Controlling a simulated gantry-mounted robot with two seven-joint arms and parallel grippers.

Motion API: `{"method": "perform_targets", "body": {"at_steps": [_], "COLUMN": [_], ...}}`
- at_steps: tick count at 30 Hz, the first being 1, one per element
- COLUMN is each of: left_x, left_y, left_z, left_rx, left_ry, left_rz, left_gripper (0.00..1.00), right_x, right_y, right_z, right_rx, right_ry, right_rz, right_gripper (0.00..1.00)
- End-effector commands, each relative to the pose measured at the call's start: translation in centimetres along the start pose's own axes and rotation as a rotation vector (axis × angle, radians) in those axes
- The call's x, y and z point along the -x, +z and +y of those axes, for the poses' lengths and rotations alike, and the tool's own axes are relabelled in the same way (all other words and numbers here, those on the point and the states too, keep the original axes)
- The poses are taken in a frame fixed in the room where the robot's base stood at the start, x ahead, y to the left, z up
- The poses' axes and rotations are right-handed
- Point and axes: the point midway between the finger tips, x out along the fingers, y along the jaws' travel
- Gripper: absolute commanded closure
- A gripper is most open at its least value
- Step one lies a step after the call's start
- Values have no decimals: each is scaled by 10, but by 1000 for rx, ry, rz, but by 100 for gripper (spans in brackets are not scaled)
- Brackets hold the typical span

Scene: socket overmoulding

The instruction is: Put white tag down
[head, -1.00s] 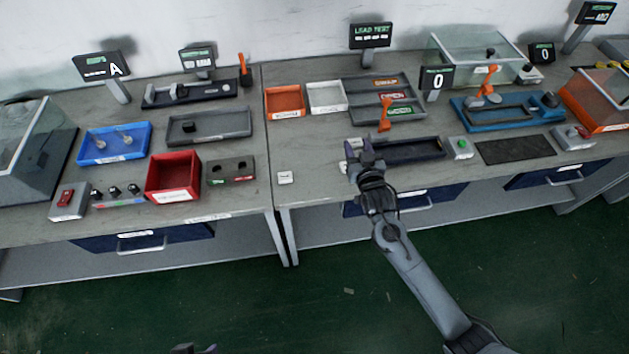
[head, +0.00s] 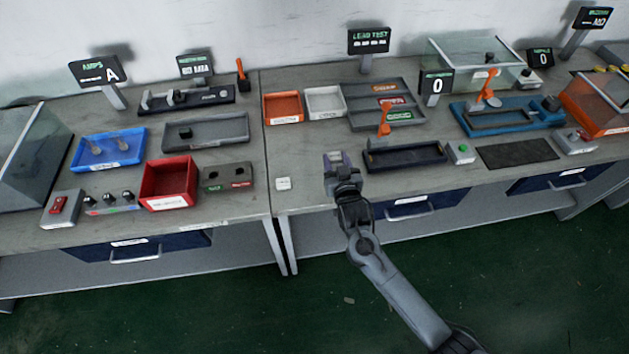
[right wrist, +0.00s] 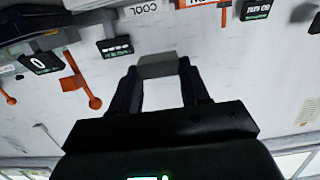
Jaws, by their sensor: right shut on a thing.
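My right gripper (head: 338,165) is over the front part of the right bench, left of the dark tray. It is shut on a small flat piece, the white tag (right wrist: 157,65), which looks grey in shade between the fingertips in the right wrist view. In the head view the tag is small and hard to make out between the fingers. A small white square piece (head: 283,184) lies on the bench to the left, apart from the gripper. My left gripper is not in view.
An orange tray (head: 283,107) and a white tray (head: 325,101) stand behind the gripper. The dark tray (head: 405,157) and an orange lever (head: 385,122) are to its right. Bare bench lies between the white square and the gripper. A red bin (head: 168,184) stands on the left bench.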

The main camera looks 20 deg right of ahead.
Motion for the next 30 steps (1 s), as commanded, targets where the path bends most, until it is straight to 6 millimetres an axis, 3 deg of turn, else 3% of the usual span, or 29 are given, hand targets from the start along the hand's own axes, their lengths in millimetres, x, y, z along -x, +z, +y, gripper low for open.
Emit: {"method": "perform_targets", "body": {"at_steps": [4, 10, 17, 26, 30], "left_x": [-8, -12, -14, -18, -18], "left_y": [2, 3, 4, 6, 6], "left_z": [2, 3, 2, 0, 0], "left_rx": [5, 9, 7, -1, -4], "left_ry": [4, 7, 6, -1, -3], "left_rz": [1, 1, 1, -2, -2], "left_gripper": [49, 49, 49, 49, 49], "right_x": [-2, -2, -3, -7, -8], "right_y": [20, 35, 41, 70, 73], "right_z": [-31, -56, -63, -63, -63], "right_rx": [-3, 0, 1, 1, 0], "right_ry": [-1, 0, 1, 1, 1], "right_rz": [-1, 0, 0, -1, 1], "right_gripper": [83, 83, 83, 83, 83]}}
